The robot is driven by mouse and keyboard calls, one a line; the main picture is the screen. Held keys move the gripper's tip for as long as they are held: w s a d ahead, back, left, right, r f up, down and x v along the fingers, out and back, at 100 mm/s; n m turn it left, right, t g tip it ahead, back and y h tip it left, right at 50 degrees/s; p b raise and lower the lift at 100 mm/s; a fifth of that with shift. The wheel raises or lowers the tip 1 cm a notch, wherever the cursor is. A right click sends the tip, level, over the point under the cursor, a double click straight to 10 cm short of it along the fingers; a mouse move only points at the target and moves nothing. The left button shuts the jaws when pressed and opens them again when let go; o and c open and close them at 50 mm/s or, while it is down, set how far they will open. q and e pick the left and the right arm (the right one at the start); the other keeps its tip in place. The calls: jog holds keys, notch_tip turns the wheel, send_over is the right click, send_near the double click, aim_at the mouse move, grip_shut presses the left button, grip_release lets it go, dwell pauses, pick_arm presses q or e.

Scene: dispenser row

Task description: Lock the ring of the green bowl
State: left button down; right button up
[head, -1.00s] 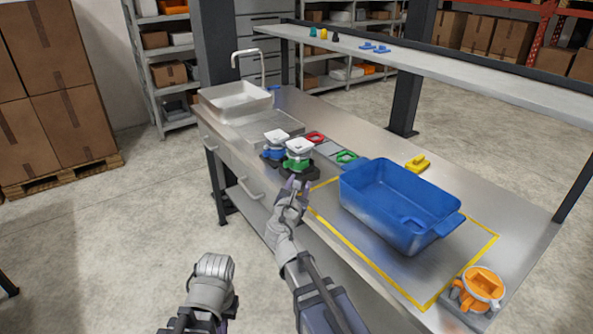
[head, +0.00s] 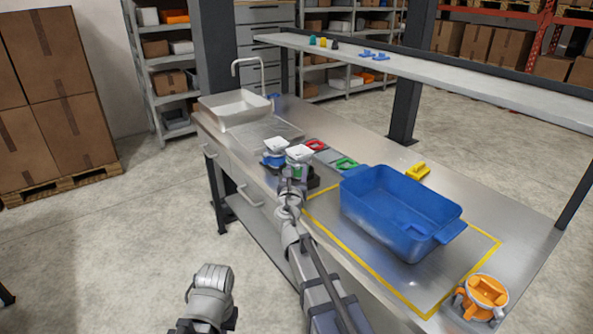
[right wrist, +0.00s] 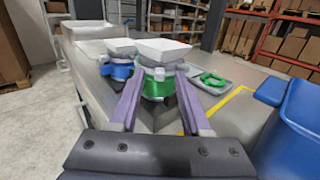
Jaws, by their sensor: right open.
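The green bowl (head: 299,154) stands on a dark base on the metal counter, with a white square hopper on top. In the right wrist view its green lower part and ring (right wrist: 157,88) sit between the two purple fingers of my right gripper (right wrist: 161,82). That gripper (head: 291,183) is open, with one finger on each side. Whether the fingers touch the ring cannot be told. In the head view my gripper hides most of the green part. My left forearm shows at the bottom, but its gripper does not.
A similar blue bowl (head: 274,158) stands close on the left. Behind are a red ring (head: 315,145) and a loose green ring (head: 346,163). A large blue tub (head: 400,215) stands at the right, with an orange bowl (head: 487,291) beyond it at the counter's near corner.

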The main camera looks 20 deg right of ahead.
jog(key=shift+w+d, duration=0.2)
jog(key=shift+w, duration=0.45)
jog(key=shift+s, duration=0.1)
grip_shut()
